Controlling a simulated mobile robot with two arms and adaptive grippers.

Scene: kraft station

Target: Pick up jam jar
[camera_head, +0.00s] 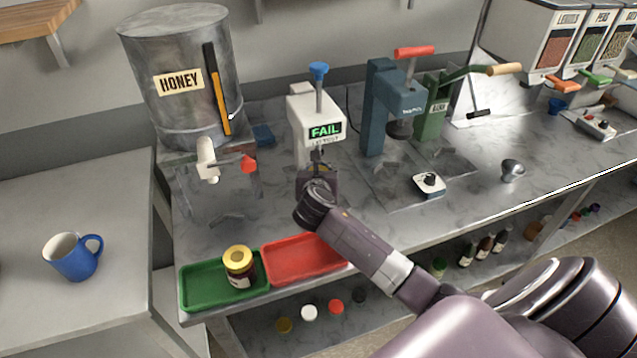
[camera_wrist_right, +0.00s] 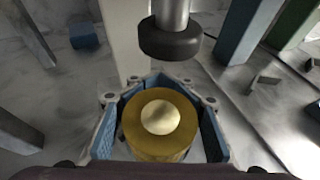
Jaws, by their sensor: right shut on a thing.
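My right gripper (camera_head: 318,178) is at the white test stand (camera_head: 302,116), whose green display reads FAIL. In the right wrist view the gripper (camera_wrist_right: 159,122) has its blue pads on both sides of a jar with a gold lid (camera_wrist_right: 160,128) and is shut on it. The lid has a pale round centre; the jar's body is hidden below it. The stand's dark round plunger (camera_wrist_right: 171,38) is just beyond the jar and above it. Another jar (camera_head: 240,266), with a yellow lid and dark contents, stands in the green tray (camera_head: 196,300). My left gripper is not in view.
A red tray (camera_head: 300,262) lies empty beside the green one. The honey drum (camera_head: 180,80) with its tap stands at the back left. A blue press (camera_head: 380,105) and a green press (camera_head: 432,110) stand right of the stand. A blue mug (camera_head: 74,258) is on the left counter.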

